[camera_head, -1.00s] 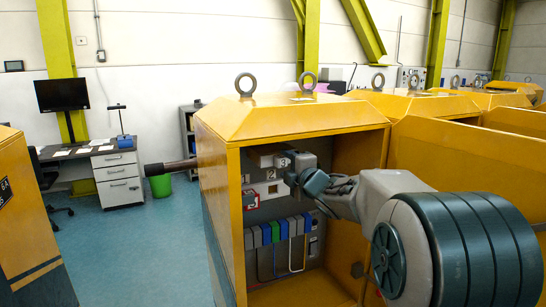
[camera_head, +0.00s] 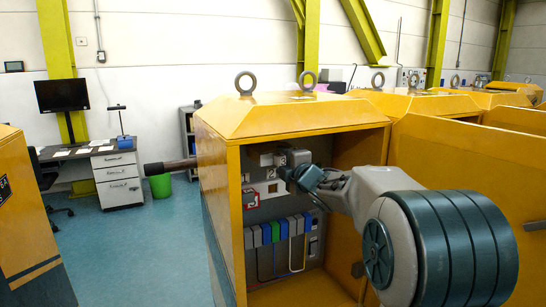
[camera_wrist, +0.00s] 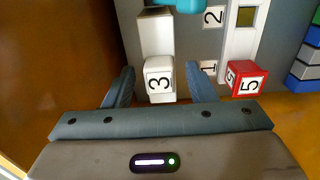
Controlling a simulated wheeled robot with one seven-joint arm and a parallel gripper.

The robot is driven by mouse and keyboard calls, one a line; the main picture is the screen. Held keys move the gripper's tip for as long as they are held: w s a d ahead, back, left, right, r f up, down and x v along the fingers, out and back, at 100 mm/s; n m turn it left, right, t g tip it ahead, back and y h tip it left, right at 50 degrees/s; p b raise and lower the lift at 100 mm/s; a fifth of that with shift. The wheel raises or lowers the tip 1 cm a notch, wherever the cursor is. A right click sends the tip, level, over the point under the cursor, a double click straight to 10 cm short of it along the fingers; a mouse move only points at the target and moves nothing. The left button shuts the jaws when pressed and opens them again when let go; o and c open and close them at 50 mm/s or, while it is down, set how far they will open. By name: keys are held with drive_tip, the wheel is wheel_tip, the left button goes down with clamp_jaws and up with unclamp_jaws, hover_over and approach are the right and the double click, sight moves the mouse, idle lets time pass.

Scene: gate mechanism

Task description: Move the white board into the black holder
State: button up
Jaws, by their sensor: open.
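A white block marked 3 (camera_wrist: 159,80) shows in the wrist view, with its long pale body running up the picture from the panel. It may be the white board; I cannot tell for sure. I cannot make out a black holder for certain.
The yellow cabinet (camera_head: 240,180) has walls close around my arm. A red block marked 5 (camera_wrist: 246,80) stands right of the gripper. Blue, green and grey blocks (camera_head: 276,232) line the panel lower down. A dark bar (camera_head: 170,167) sticks out left of the cabinet.

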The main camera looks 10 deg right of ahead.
drive_tip(key=c, duration=1.1)
drive_tip(key=shift+o, duration=0.2)
drive_tip(key=shift+s+d, duration=0.15)
drive_tip(key=shift+s, duration=0.25)
drive_tip(key=b+v, duration=0.1)
drive_tip(key=v, duration=1.1)
drive_tip(key=shift+s+b, duration=0.3)
drive_tip(key=shift+b, duration=0.05)
idle(0.4)
